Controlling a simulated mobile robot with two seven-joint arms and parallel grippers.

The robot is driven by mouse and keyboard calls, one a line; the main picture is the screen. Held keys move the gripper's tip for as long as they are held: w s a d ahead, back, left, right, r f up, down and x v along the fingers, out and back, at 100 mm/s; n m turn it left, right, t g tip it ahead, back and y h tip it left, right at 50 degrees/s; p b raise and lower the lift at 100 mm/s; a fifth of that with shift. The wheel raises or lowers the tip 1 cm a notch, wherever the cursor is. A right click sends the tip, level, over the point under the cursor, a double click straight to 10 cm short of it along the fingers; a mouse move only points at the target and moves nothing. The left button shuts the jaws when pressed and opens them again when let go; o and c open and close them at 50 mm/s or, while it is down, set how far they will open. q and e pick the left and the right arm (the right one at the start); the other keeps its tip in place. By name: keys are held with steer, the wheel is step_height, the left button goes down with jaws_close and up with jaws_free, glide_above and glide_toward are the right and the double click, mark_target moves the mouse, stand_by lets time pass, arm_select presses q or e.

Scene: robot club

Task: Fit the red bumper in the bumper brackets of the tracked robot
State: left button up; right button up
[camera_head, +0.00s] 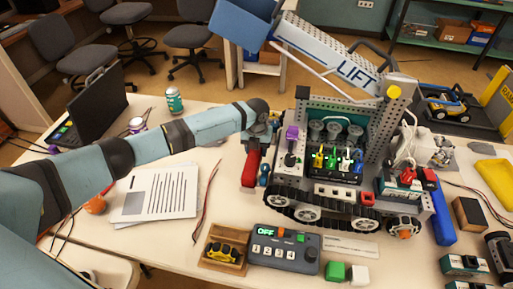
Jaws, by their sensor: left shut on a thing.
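The tracked robot (322,203) stands on the table right of centre, with black tracks, a perforated grey frame and a raised arm marked LIFT. The red bumper (251,167) is at its left end, seen nearly end-on. My left gripper (254,143) reaches in from the left and is shut on the bumper from above. The bumper is very close to the robot's left end; I cannot tell whether it touches. The bumper brackets are not clearly visible, partly hidden by the gripper and bumper. My right gripper is not in view.
A control box (285,247) reading OFF and a wooden tray (222,250) with a yellow part lie in front. A blue bar (442,215) lies right. The raised LIFT arm (325,55) overhangs nearby.

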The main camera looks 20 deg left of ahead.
arm_select(q)
steer(key=shift+f, duration=0.25)
stand_by(0.5)
steer(key=o, duration=1.1)
steer(key=shift+o, duration=0.2)
steer(key=shift+r+p, duration=3.3)
steer(key=shift+r, duration=0.25)
steer(key=shift+s+f, duration=0.1)
